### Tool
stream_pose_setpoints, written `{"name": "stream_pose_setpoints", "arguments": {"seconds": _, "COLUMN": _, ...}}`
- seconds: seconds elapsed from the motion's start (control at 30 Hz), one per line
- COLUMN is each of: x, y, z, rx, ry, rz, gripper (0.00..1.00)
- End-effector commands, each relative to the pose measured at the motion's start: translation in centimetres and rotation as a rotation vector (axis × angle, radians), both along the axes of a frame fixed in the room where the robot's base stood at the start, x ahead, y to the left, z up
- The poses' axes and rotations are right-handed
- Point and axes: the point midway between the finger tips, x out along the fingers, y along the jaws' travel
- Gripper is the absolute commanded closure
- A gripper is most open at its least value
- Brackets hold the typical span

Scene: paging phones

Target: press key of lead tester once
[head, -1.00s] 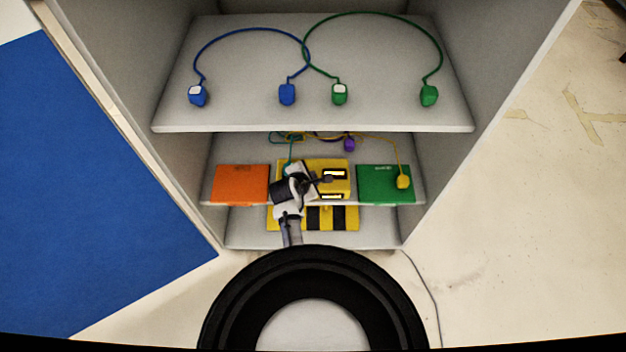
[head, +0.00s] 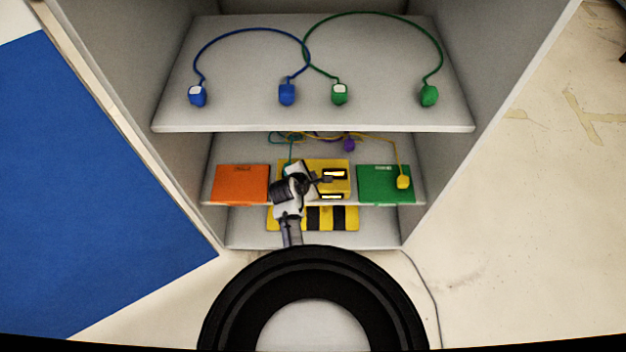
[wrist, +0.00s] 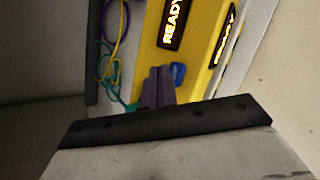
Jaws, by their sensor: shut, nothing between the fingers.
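The lead tester is a yellow box (head: 341,188) on the middle shelf, with lit displays on it. In the wrist view the yellow box (wrist: 205,38) fills the upper middle, and its display reads READY. A blue key (wrist: 178,74) shows on its face, right beside my fingertips. My gripper (wrist: 158,82) is shut and empty, its fingers close to the blue key; I cannot tell whether they touch it. In the head view my gripper (head: 324,180) is in front of the yellow box and hides part of its left side.
An orange pad (head: 241,184) lies left and a green pad (head: 375,188) right, with a yellow plug (head: 403,181) on it. Leads and a purple plug (head: 349,145) lie behind. The upper shelf (head: 240,118) overhangs. A striped panel (head: 348,219) is below.

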Motion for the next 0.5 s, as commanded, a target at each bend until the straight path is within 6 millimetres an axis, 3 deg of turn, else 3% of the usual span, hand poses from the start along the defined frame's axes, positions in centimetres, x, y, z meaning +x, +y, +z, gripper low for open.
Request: {"name": "stream_pose_setpoints", "arguments": {"seconds": 0.5, "x": 0.00, "y": -0.01, "z": -0.46, "rx": 0.000, "ry": 0.000, "rz": 0.000, "gripper": 1.00}}
